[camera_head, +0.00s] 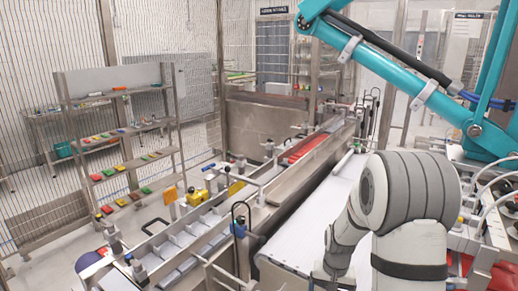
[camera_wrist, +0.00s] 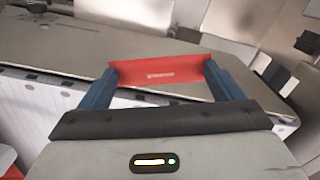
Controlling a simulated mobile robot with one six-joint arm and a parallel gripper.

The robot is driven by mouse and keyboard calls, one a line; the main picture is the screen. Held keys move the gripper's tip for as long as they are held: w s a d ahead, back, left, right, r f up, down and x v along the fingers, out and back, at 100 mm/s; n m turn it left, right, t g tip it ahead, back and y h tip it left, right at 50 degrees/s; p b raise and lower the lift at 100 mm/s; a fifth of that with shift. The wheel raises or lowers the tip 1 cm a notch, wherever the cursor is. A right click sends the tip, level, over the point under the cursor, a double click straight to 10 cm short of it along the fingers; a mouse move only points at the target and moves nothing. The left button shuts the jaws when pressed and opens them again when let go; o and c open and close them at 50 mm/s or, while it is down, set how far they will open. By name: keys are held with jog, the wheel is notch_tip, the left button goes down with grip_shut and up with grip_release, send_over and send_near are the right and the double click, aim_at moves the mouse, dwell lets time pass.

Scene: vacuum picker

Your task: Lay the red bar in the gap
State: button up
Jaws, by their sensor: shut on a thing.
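The red bar (camera_wrist: 158,73) is in the wrist view, with small pale lettering on its face. My gripper (camera_wrist: 161,80) is shut on it, with one blue finger at each end. The bar appears in front of a flat grey-beige metal surface (camera_wrist: 60,45); I cannot tell whether it touches. In the head view my arm reaches down at the lower right, and the gripper and held bar cannot be made out. Another long red piece (camera_head: 303,150) lies in the metal lane farther back. I cannot tell for sure which opening is the gap.
A metal lane with dividers (camera_head: 185,238) runs from lower left to the back. A white belt (camera_head: 312,220) lies beside it. Yellow fittings (camera_head: 196,198) and upright posts stand along the lane. A shelf rack (camera_head: 122,130) with coloured pieces stands left. A teal arm (camera_head: 400,70) hangs overhead.

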jog(key=a+f+n, duration=0.3)
jog(key=a+f, duration=0.2)
jog(key=f, duration=0.1)
jog(key=shift+w+a, duration=0.25)
jog(key=shift+w, duration=0.2)
jog(key=shift+d, duration=0.15)
